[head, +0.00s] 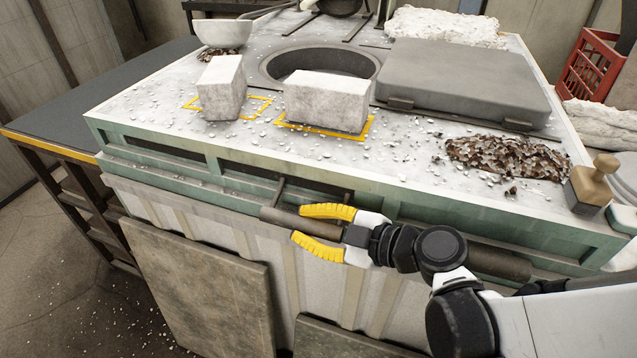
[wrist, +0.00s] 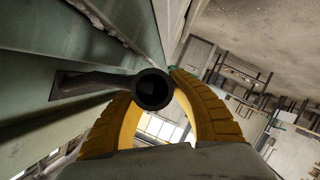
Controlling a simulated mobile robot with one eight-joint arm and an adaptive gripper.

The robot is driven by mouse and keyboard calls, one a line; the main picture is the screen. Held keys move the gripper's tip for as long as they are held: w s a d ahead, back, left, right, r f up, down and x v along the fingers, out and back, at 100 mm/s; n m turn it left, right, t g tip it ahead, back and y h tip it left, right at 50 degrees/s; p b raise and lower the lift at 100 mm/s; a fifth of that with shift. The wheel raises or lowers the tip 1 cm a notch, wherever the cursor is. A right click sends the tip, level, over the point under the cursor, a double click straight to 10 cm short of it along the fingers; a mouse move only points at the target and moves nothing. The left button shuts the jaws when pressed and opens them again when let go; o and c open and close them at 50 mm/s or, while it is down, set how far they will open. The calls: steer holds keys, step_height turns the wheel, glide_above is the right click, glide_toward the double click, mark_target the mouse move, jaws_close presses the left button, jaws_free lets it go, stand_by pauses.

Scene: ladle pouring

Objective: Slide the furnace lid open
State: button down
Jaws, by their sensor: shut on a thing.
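The furnace lid (head: 455,80) is a thick grey slab lying flat on the furnace top. It lies to the right of the round furnace opening (head: 285,62), whose rim and dark inside show partly behind a pale block. My gripper (head: 300,226) is at the front of the furnace, its yellow fingers shut around the dark bar handle (head: 280,219). In the wrist view the bar's round end (wrist: 153,90) sits between the two curved fingers (wrist: 152,110). The bar is fixed to the green front by brackets.
Two pale blocks (head: 222,88) (head: 328,101) stand in yellow marked outlines in front of the opening. A white bowl (head: 222,33) is at the back left. Brown flakes (head: 508,156) and a wooden-handled tool (head: 592,184) are at right. A dark table (head: 75,100) stands at left.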

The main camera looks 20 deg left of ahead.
steer(key=c, duration=1.1)
jaws_free()
steer(key=shift+a, duration=0.25)
steer(key=shift+d, duration=0.1)
steer(key=v, duration=1.2)
